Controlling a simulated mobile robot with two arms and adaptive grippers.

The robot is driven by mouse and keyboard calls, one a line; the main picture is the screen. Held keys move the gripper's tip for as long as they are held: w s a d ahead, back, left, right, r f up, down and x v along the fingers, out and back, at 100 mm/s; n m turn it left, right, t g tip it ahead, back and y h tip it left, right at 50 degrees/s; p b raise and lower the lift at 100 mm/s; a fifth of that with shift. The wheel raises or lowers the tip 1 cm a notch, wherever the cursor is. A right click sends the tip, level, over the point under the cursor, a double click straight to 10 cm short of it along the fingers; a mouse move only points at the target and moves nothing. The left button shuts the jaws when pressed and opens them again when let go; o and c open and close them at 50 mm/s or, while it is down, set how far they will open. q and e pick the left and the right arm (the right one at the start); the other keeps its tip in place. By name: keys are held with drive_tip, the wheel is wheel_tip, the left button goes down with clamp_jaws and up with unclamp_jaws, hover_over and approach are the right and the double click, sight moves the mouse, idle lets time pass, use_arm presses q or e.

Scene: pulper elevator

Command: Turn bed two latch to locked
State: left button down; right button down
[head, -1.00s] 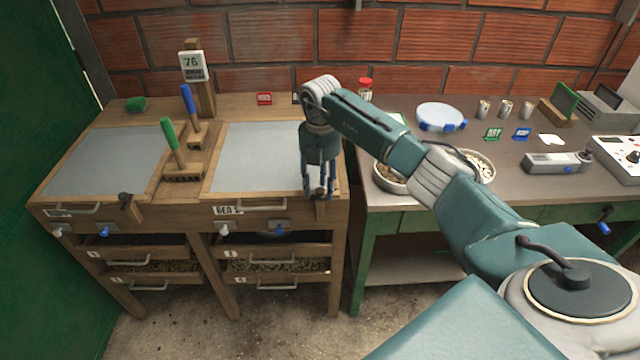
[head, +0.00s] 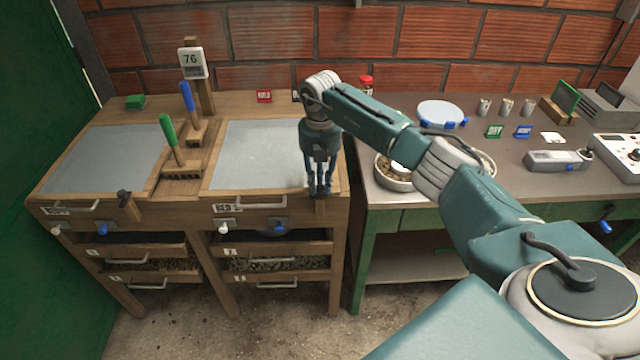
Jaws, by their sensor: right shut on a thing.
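Bed two (head: 262,150) is the right-hand grey panel in the wooden bench, with a "BED 2" label on its front edge. Its latch (head: 319,197) is a small dark piece at the bed's front right corner, mostly hidden by my fingers, so its angle cannot be told. My right gripper (head: 319,188) points down over that corner and is shut on the latch. My left gripper is not in view.
Green and blue-handled brushes (head: 172,140) stand between the beds. Drawers with handles (head: 277,285) lie below. To the right, a green-framed table (head: 400,210) holds a round bowl (head: 392,181) partly behind my arm, a scale (head: 441,113) and instruments.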

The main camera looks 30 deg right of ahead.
sight(320, 187)
drive_tip(key=n+b, duration=0.1)
drive_tip(key=n, duration=0.2)
drive_tip(key=shift+n, duration=0.3)
drive_tip(key=n+b, duration=0.1)
drive_tip(key=n, duration=0.2)
drive_tip(key=shift+n, duration=0.3)
drive_tip(key=n+b, duration=0.1)
drive_tip(key=n, duration=0.3)
drive_tip(key=shift+w+r+n+b, duration=0.1)
drive_tip(key=shift+n+b, duration=0.35)
drive_tip(key=shift+n, duration=1.45)
drive_tip(key=c, duration=1.5)
unclamp_jaws()
drive_tip(key=shift+c, duration=0.2)
wheel_tip(320, 187, up, 12)
